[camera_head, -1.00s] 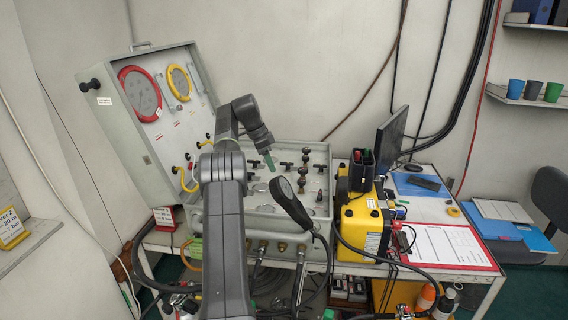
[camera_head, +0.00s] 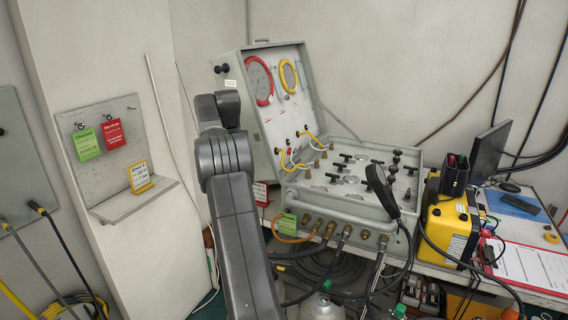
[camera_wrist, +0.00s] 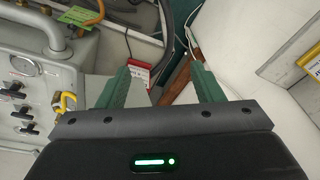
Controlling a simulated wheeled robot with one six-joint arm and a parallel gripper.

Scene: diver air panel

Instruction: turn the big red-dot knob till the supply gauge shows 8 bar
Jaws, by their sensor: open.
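The grey air panel case (camera_head: 330,215) stands open on the table in the head view. A red-rimmed gauge (camera_head: 257,81) and a yellow-rimmed gauge (camera_head: 288,74) sit in its raised lid. Several dark knobs and T-handles show on the lower panel; I cannot make out a red dot on any of them. The gauge readings are too small to read. My gripper (camera_wrist: 163,88) shows in the wrist view, open and empty, its two green fingers apart. It is off to the side of the panel, whose edge (camera_wrist: 75,75) shows at left. In the head view my arm hides the gripper.
A handheld handset (camera_head: 380,187) stands at the panel's right front. The yellow unit (camera_head: 448,225) is right of the case. A wall shelf (camera_head: 125,205) with a yellow-framed sign (camera_head: 139,177) is at left. Hoses (camera_head: 340,270) hang below the case front.

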